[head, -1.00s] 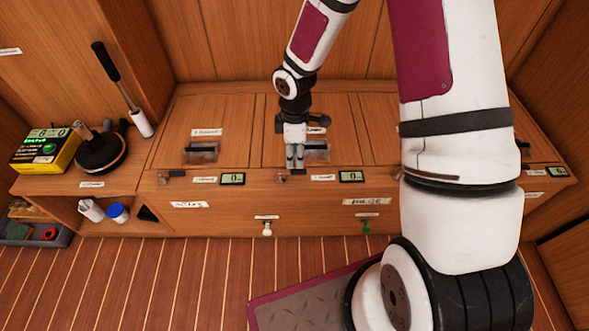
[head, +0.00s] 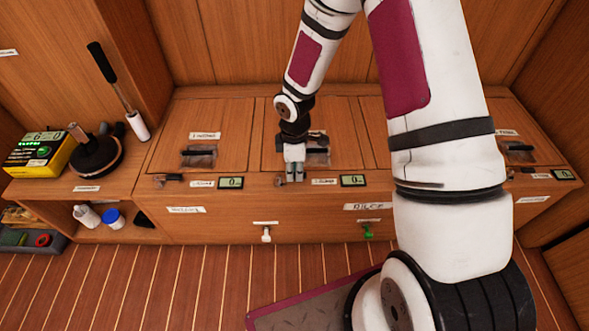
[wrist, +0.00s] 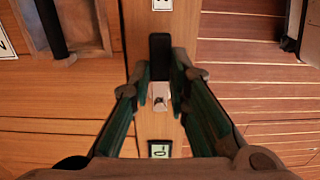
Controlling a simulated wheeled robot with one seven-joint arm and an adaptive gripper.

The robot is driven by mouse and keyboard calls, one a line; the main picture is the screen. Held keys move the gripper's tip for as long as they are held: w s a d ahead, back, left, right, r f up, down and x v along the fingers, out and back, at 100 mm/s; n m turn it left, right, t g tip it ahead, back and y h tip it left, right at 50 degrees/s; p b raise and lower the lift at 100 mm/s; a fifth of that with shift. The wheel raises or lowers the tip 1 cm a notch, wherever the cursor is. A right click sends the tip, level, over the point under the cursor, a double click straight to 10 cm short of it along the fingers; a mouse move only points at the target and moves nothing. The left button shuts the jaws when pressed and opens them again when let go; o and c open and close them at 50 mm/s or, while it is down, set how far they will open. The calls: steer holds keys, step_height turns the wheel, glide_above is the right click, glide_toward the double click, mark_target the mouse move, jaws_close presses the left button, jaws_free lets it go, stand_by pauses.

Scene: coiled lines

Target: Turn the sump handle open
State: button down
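A small black lever handle (wrist: 160,58) on a pale metal pivot (wrist: 160,100) sits on the narrow front ledge of the bench. I take it for the sump handle; its nearby label (head: 324,182) is too small to read surely. The lever lies along the ledge. My gripper (wrist: 161,74) is just above it, pointing down, with one dark green finger on each side of the lever. The fingers are narrowly open, with a gap over the pivot. I cannot tell whether the tips touch the lever. In the head view my gripper (head: 294,177) hides this handle.
Small displays (head: 231,183) and (head: 352,181) sit along the ledge. A similar black handle (head: 168,178) is further left. Recessed pulls (head: 199,156) are in the bench lids. A white knob (head: 266,234) and a green knob (head: 367,231) are on the front below.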

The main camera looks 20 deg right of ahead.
steer(key=shift+s+m, duration=0.1)
steer(key=shift+m, duration=0.2)
steer(key=m, duration=0.2)
steer(key=s+a+m, duration=0.1)
steer(key=m, duration=0.1)
steer(key=shift+s, duration=0.2)
steer(key=m, duration=0.2)
steer(key=a+m, duration=0.1)
steer(key=m, duration=0.1)
steer(key=s+m, duration=0.1)
steer(key=shift+s+a+m, duration=0.1)
steer(key=shift+a+m, duration=0.25)
steer(key=shift+m, duration=0.05)
steer(key=m, duration=0.1)
steer(key=a+m, duration=0.1)
steer(key=m, duration=0.2)
steer(key=shift+s+a, duration=0.1)
steer(key=shift+a, duration=0.2)
steer(key=shift+a+m+p, duration=0.3)
steer(key=shift+m+p, duration=0.05)
steer(key=shift+m, duration=0.55)
steer(key=shift+a+m+p, duration=0.25)
steer(key=shift+m+p, duration=0.05)
steer(key=shift+m, duration=0.6)
steer(key=c, duration=1.5)
jaws_free()
